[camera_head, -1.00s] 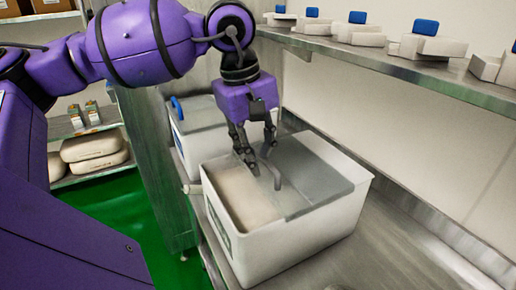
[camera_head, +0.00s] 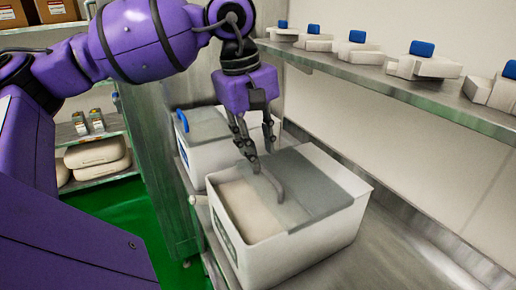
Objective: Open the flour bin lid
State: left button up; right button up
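The flour bin (camera_head: 297,254) is a white, open-topped rectangular tub on a steel surface. Its grey translucent lid (camera_head: 318,185) covers the right and back part of the top. The left front part is uncovered and shows pale flour (camera_head: 248,209). A curved grey handle (camera_head: 271,184) stands near the lid's left edge. My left gripper (camera_head: 261,153) points down just above and behind the handle. Its fingers look apart, with nothing seen between them. The fingertips appear clear of the handle. My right gripper is not in view.
A second white bin (camera_head: 203,152) with a grey lid and blue handle stands behind. A steel shelf (camera_head: 395,85) at upper right carries several white blocks with blue tops. Steel counter (camera_head: 375,255) is free at right. Shelves with boxes and containers stand at far left.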

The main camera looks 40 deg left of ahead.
pick_arm(q)
jog(key=r, duration=0.1)
jog(key=r+p, duration=0.1)
jog(key=r, duration=0.1)
jog(key=shift+s+a+r, duration=0.1)
jog(key=shift+s+r, duration=0.1)
jog(key=shift+s, duration=0.15)
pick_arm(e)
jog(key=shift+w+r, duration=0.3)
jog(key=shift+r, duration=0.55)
